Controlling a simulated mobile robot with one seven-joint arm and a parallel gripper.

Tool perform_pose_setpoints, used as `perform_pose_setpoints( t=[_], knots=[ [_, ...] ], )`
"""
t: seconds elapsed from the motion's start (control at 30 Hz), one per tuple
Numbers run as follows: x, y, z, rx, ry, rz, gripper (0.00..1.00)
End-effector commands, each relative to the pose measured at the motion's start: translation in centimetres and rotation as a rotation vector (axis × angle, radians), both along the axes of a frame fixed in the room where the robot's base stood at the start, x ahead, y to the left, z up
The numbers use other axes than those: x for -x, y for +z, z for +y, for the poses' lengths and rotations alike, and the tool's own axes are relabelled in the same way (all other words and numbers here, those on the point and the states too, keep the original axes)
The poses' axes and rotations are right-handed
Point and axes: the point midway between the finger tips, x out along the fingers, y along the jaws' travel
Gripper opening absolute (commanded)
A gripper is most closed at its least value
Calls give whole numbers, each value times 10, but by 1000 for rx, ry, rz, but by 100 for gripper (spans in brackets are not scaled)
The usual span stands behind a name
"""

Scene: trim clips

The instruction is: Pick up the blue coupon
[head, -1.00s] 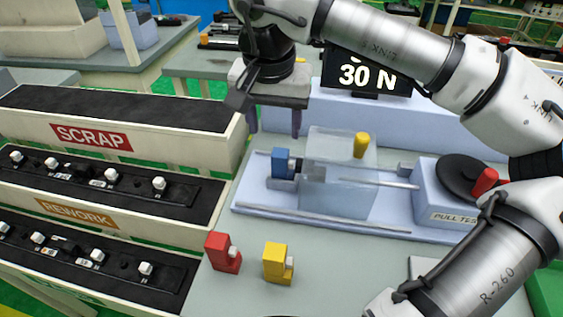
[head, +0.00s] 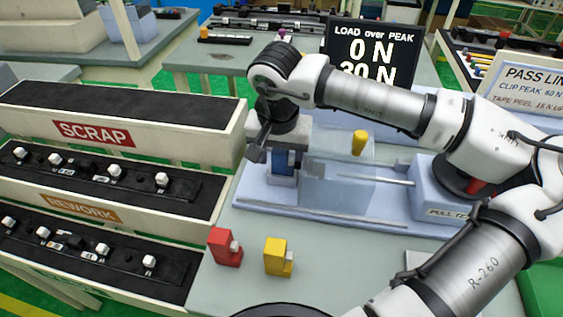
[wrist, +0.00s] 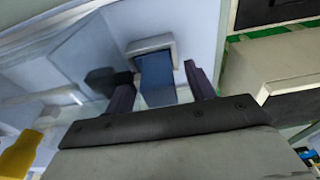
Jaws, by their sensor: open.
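The blue coupon (head: 284,163) stands upright in the pale clamp at the left end of the pull tester, partly hidden by my gripper in the head view. In the wrist view the blue coupon (wrist: 157,82) rises out of a light square holder (wrist: 150,46). My gripper (wrist: 157,72) is open, with one dark finger on each side of the coupon and a visible gap on both sides. In the head view my gripper (head: 277,150) is directly over the coupon, and its fingertips are hard to make out.
A clear guard (head: 330,185) and yellow knob (head: 359,142) stand just right of the coupon. A red coupon (head: 224,247) and yellow coupon (head: 277,257) stand on the bench in front. The SCRAP bin (head: 160,122) and REWORK rack (head: 140,215) are at left.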

Motion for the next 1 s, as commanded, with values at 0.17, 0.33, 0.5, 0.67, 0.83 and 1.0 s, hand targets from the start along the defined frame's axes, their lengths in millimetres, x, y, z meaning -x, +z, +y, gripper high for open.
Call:
perform_pose_setpoints(
  t=[0.17, 0.33, 0.5, 0.67, 0.83, 1.0],
  knots=[
    [0, 0, 0, 0, 0, 0, 41],
    [0, 1, 0, 1, 0, 0, 19],
    [0, 1, 0, 1, 0, -1, 6],
    [0, 1, 0, 1, 0, -1, 6],
    [0, 9, 0, 2, 0, -2, 6],
    [0, 32, 0, 2, -1, -4, 6]
  ],
)
